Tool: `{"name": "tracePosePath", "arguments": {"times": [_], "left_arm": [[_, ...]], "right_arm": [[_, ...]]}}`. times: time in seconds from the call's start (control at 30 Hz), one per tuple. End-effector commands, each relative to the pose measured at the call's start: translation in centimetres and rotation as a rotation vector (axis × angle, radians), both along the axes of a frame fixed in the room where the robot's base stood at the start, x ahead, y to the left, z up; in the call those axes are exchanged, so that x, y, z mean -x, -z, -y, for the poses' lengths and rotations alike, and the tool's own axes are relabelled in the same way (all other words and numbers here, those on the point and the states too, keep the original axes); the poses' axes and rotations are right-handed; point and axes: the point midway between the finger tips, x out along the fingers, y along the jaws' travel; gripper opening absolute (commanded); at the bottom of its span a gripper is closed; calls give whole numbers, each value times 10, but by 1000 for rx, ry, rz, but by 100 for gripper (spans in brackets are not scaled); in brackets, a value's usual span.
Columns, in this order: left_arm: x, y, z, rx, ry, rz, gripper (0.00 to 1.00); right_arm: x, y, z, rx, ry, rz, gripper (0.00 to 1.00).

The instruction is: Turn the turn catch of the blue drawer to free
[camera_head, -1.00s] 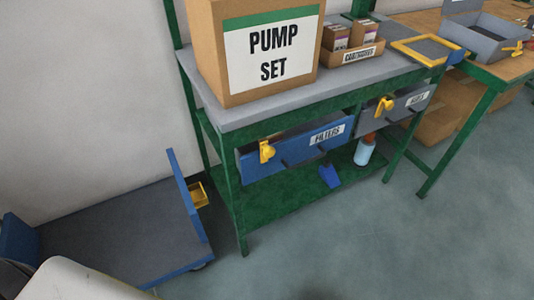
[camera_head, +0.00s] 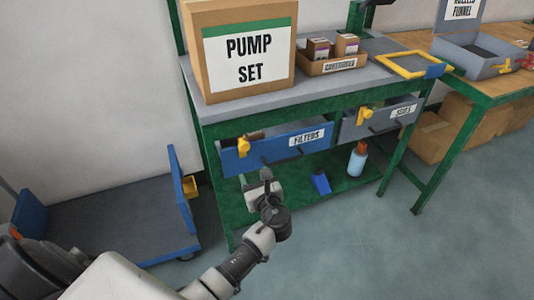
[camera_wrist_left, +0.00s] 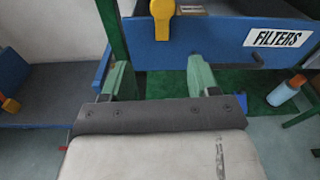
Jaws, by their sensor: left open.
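The blue drawer labelled FILTERS (camera_head: 275,149) hangs under the grey bench top, with its contents showing over its front edge. Its yellow turn catch (camera_head: 242,147) sits on the left part of the front, its lever pointing mostly down. In the left wrist view the catch (camera_wrist_left: 163,18) shows at the top, with the drawer front (camera_wrist_left: 220,45) around it. My left gripper (camera_head: 257,180) is below and in front of the catch, apart from it. In the wrist view its green fingers (camera_wrist_left: 160,80) are spread with nothing between them. My right gripper is out of view.
A grey drawer (camera_head: 380,117) with its own yellow catch is to the right. The green lower shelf (camera_head: 290,198) holds a blue scoop-like item (camera_head: 320,184) and a bottle (camera_head: 357,159). A blue-edged cart (camera_head: 110,210) stands at left. Open floor lies in front.

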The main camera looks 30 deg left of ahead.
Motion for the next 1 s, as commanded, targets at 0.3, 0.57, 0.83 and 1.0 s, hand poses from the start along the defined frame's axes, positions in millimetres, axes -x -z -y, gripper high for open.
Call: {"name": "tracePosePath", "arguments": {"times": [0.3,0.57,0.83,1.0], "left_arm": [[-18,-31,-17,-132,-25,-7,60],[-51,-30,-55,-129,-24,-7,60],[-72,-30,-80,-127,-23,-9,60],[-75,-30,-84,-126,-22,-8,60]], "right_arm": [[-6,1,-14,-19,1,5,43],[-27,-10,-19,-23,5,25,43],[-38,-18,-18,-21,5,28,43],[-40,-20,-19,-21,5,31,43]]}}
